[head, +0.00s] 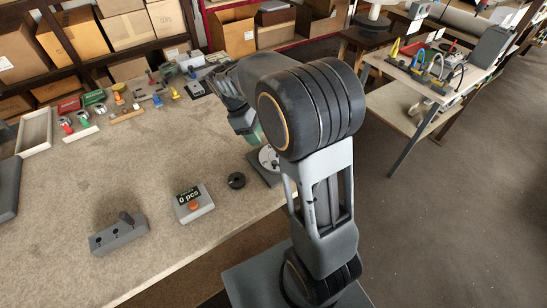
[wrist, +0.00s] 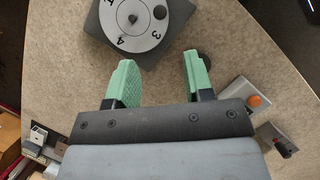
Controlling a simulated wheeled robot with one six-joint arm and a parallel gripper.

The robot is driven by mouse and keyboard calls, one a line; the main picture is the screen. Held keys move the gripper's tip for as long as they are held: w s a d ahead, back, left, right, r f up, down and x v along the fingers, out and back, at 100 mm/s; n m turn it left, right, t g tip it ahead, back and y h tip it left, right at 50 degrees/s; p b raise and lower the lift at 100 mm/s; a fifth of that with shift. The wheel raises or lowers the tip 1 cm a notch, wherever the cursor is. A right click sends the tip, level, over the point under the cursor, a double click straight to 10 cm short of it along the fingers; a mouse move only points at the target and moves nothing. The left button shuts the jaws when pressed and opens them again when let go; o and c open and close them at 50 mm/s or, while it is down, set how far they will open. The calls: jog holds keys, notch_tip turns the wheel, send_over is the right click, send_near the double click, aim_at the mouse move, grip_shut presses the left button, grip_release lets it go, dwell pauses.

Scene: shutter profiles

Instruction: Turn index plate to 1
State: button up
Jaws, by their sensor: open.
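The index plate is a white disc (wrist: 140,34) on a dark grey square base (wrist: 97,24). In the wrist view it lies at the top, just beyond my fingertips, cut off by the frame edge. It has a dark centre hub (wrist: 131,18) and a small dark peg (wrist: 160,12) near its right rim. The digits 4 and 3 show on its near side. In the head view the plate (head: 267,160) is partly hidden by my arm. My gripper (wrist: 157,62) is open, with green fingers apart and nothing between them.
A counter box (head: 194,204) with an orange button reads 0 pcs. A black round knob (head: 236,181) lies between it and the plate. A grey block with holes (head: 118,236) sits at the front left. Tools and boxes fill the table's far side; its middle is clear.

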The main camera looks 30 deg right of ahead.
aim_at(273, 162)
jog(key=x, duration=1.2)
jog(key=shift+s+d+f+p, duration=0.1)
jog(key=shift+d+f+p, duration=0.1)
jog(key=shift+f+p, duration=0.15)
jog(key=shift+c, duration=0.4)
grip_shut()
jog(key=shift+a+m, duration=0.1)
jog(key=shift+m, duration=0.2)
